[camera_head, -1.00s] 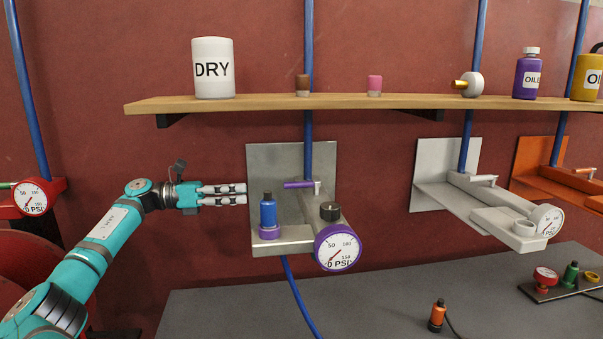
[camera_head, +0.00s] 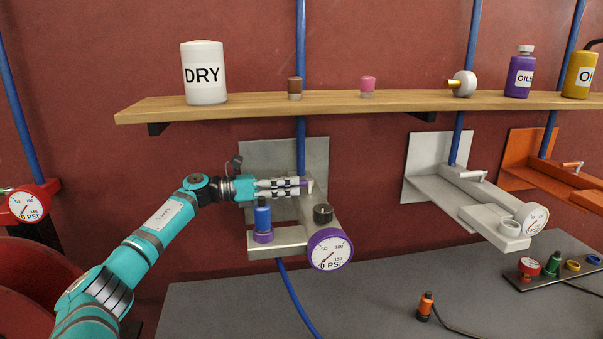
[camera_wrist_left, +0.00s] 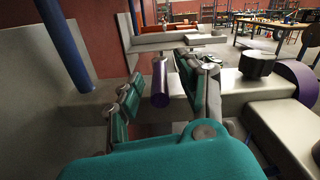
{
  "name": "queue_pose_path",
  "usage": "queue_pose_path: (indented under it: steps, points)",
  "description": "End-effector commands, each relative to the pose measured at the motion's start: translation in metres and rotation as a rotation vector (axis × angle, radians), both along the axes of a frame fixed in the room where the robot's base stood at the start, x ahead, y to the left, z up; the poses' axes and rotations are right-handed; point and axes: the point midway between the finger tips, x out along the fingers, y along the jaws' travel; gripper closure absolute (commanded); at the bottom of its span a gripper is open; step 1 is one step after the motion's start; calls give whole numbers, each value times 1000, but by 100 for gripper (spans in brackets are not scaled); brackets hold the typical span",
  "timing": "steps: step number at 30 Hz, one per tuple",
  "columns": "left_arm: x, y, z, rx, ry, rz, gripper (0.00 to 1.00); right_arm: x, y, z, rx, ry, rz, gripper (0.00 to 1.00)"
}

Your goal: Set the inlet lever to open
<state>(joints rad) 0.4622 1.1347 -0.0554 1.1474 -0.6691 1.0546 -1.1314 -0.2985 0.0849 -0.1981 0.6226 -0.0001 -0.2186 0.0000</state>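The inlet lever is a short purple bar (camera_head: 304,184) on the grey metal fixture (camera_head: 316,150) with the purple-rimmed gauge (camera_head: 330,250). It lies level, pointing left, and my fingers hide most of it in the head view. My left gripper (camera_head: 290,187) reaches in from the left with its fingers along the lever. In the left wrist view the purple lever (camera_wrist_left: 160,82) runs between the two fingers, with a gap visible on both sides. The gripper is open around it and not clamped. My right gripper is not in view.
A blue pipe (camera_head: 301,150) runs down behind. The wooden shelf (camera_head: 230,113) is above; the grey tabletop (camera_head: 220,300) is below.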

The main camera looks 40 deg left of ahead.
Motion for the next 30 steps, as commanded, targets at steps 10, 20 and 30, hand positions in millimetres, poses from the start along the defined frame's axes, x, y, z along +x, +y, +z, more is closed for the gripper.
queue_pose_path:
  steps: [10, 20, 30]
  points:
    - [28, -22, 1, 0, 0, -1, 61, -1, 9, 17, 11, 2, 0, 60]
    - [28, -23, 0, 1, 1, 0, 67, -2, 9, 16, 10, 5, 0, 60]
    - [28, -22, 0, 1, 1, 0, 100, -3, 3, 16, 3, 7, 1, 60]
